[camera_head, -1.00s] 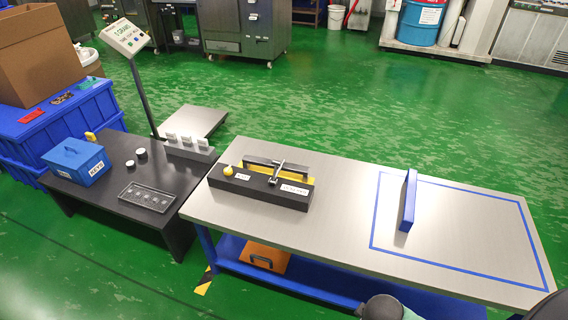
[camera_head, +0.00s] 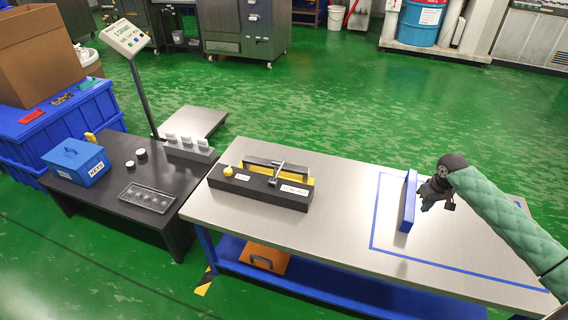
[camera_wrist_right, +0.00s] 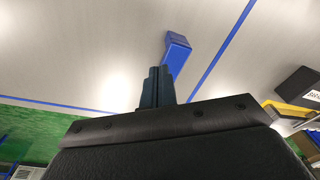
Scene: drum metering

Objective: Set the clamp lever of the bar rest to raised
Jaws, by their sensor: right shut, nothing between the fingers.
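The bar rest (camera_head: 250,190) is a long black block at the left end of the steel table, with white labels on its front, a yellow knob (camera_head: 228,171) at its left end and yellow behind. Its clamp lever (camera_head: 278,173) is a thin grey bar near the middle; I cannot tell its setting for sure. The bar rest also shows partly at the right edge of the right wrist view (camera_wrist_right: 298,86). My right gripper (camera_head: 431,202) is shut and empty above the table's right part, well right of the bar rest. Its closed fingers show in the wrist view (camera_wrist_right: 158,86). My left gripper is not in view.
A blue upright bar (camera_head: 409,202) stands on the table just left of my right gripper, at a blue taped outline (camera_head: 373,215). Bare steel tabletop (camera_head: 340,200) lies between it and the bar rest. A black low table (camera_head: 110,190) with a blue box (camera_head: 77,162) stands left.

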